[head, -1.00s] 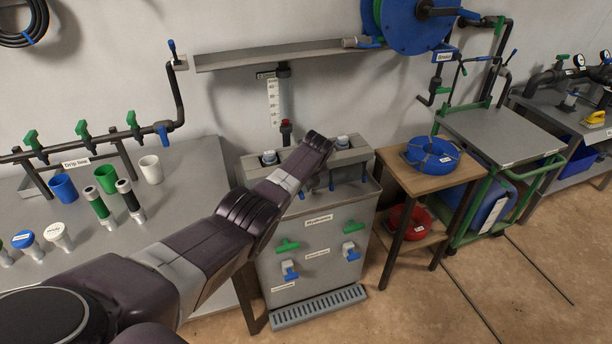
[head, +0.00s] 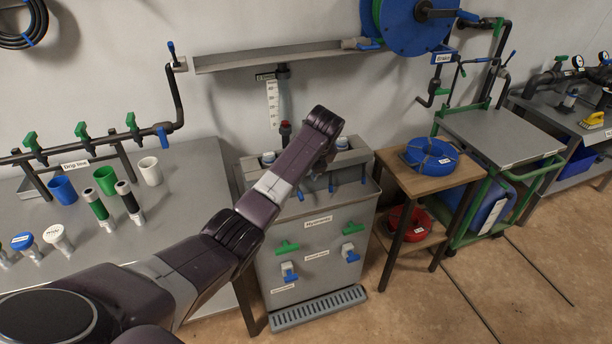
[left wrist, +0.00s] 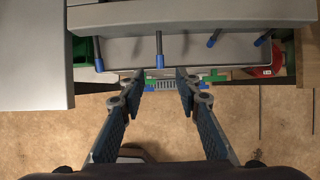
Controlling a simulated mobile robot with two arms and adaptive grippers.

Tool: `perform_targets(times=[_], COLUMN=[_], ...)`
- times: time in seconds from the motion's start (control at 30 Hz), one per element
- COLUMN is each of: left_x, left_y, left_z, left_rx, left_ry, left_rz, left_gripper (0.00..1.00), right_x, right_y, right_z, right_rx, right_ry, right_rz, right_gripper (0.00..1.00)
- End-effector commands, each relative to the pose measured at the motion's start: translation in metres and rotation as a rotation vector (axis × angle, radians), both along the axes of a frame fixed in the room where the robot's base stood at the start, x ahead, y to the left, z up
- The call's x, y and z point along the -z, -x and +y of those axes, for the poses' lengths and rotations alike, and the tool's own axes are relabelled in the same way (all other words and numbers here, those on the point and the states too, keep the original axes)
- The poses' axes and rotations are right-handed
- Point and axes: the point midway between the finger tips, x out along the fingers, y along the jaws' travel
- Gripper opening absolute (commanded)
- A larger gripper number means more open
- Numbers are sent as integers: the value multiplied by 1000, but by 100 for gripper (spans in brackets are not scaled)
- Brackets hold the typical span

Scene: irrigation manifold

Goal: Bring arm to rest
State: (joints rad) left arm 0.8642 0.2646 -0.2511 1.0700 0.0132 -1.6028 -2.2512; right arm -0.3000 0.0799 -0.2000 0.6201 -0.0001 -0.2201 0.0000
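My left arm reaches in from the lower left of the head view, over the grey dosing cabinet (head: 315,240). Its far end is in front of the cabinet's top, and the arm hides most of the left gripper there. In the left wrist view, the left gripper (left wrist: 158,82) shows two dark fingers spread apart with nothing between them. Beyond the fingertips is the cabinet's edge with blue-tipped levers (left wrist: 159,50). I cannot tell the exact gap between fingertips and levers. My right gripper is in neither view.
The grey bench (head: 185,205) at left holds cups and fittings. A wooden stand (head: 400,178) with a blue coil (head: 432,155) and a red coil (head: 408,222) is right of the cabinet. A green-framed cart (head: 500,135) stands farther right. Floor in front is clear.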

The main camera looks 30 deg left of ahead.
Motion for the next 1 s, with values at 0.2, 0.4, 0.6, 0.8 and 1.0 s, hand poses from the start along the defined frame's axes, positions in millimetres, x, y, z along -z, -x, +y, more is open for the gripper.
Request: perform_targets(times=[0.2,0.4,0.6,0.8,1.0], left_x=[0,0,39,168,297], left_y=[0,0,8,54,135], left_z=[0,0,-4,-21,-44], left_rx=[0,0,-64,-326,-649], left_ry=[0,-1,31,154,294], left_rz=[0,-1,-10,-65,-125], left_gripper=[30,30,30,30,30], right_x=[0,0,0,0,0], right_y=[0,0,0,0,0], right_z=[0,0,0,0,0], right_rx=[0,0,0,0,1], right_ry=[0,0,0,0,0], right_rz=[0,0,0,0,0], right_gripper=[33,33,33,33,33])
